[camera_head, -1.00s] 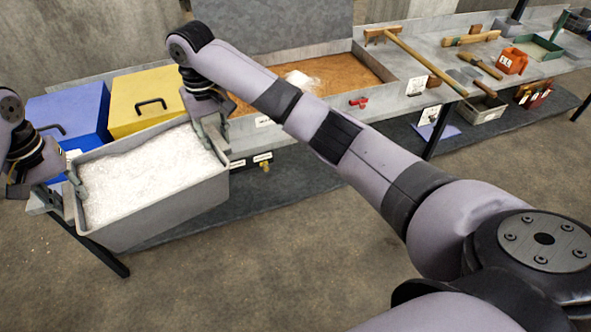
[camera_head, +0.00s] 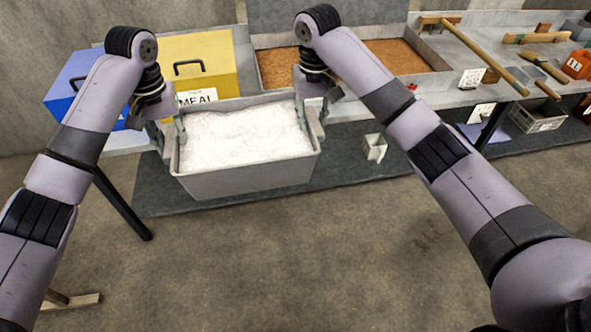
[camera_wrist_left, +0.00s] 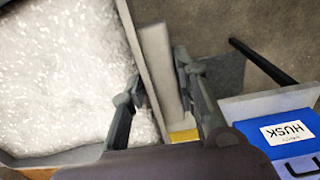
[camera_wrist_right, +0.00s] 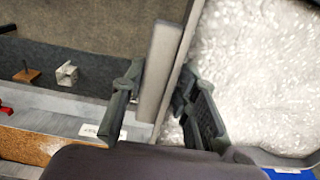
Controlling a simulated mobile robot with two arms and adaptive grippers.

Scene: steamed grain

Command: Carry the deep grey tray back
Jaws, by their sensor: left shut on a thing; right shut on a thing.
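The deep grey tray (camera_head: 245,180) is full of white grain and held level in front of the bench. My left gripper (camera_head: 168,135) is shut on its left end; in the left wrist view the fingers (camera_wrist_left: 155,90) straddle the tray's end wall and handle (camera_wrist_left: 158,65). My right gripper (camera_head: 311,110) is shut on its right end; in the right wrist view the fingers (camera_wrist_right: 155,95) straddle the wall and handle (camera_wrist_right: 160,70). The tray's far wall is partly hidden behind the grain.
A yellow box (camera_head: 200,58) labelled "MEAL" and a blue box (camera_head: 75,85), labelled "HUSK" in the left wrist view, stand on the bench behind. A trough of brown grain (camera_head: 350,62) and long-handled tools (camera_head: 485,55) lie to the right. The floor in front is clear.

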